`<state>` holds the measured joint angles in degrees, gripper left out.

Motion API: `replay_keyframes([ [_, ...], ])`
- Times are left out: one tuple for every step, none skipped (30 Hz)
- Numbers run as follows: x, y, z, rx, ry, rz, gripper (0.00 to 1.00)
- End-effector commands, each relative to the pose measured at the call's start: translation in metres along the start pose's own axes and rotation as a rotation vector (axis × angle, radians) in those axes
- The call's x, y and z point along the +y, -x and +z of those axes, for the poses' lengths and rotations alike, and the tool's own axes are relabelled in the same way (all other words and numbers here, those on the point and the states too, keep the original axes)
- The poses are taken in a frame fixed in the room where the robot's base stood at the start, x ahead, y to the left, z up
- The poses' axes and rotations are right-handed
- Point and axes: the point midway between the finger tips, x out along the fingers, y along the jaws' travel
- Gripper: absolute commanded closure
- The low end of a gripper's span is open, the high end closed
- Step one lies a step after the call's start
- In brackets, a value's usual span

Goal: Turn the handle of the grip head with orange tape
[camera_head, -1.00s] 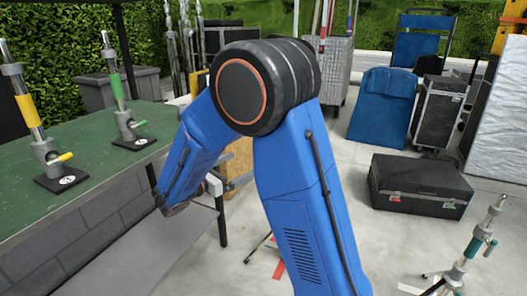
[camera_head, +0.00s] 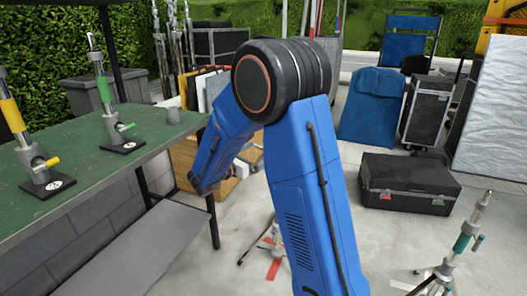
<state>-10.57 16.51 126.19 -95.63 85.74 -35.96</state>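I can make out no grip head with orange tape in this view. At the lower right is a stand with a teal-green band (camera_head: 461,243) and a teal handle. My blue arm bends down over the middle, its wrist in front of the table's right end. My gripper is hidden or out of view.
Behind my arm, a partly hidden stand (camera_head: 271,238) is on the floor near red tape (camera_head: 274,269).

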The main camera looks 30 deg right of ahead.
Motion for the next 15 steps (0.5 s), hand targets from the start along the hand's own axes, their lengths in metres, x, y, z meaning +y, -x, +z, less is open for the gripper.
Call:
replay_keyframes([
  [-0.001, -0.007, 0.0, 0.0, 0.0, -0.003, 0.0],
  [-0.001, -0.01, 0.0, 0.0, 0.0, -0.003, 0.0],
  [-0.001, -0.014, 0.0, 0.0, 0.0, -0.003, 0.0],
  [-0.001, -0.017, 0.0, 0.0, 0.0, -0.002, 0.0],
  [0.0, -0.019, 0.0, 0.0, 0.0, -0.002, 0.0],
  [0.0, -0.021, 0.0, 0.0, 0.0, -0.001, 0.0],
  [0.0, -0.022, 0.0, 0.0, 0.0, -0.001, 0.0],
  [0.0, -0.023, 0.0, 0.0, 0.0, -0.001, 0.0],
  [0.0, -0.024, 0.0, 0.0, 0.0, 0.0, 0.0],
  [0.0, -0.025, 0.0, 0.0, 0.0, 0.0, 0.0],
  [0.0, -0.025, 0.0, 0.0, 0.0, 0.0, 0.0],
  [0.0, -0.025, 0.0, 0.0, 0.0, 0.0, 0.0],
  [0.0, -0.025, 0.0, 0.0, 0.0, 0.0, 0.0],
  [0.0, -0.025, 0.0, 0.0, 0.0, 0.0, 0.0],
  [0.0, -0.025, 0.0, 0.0, 0.0, 0.0, 0.0],
])
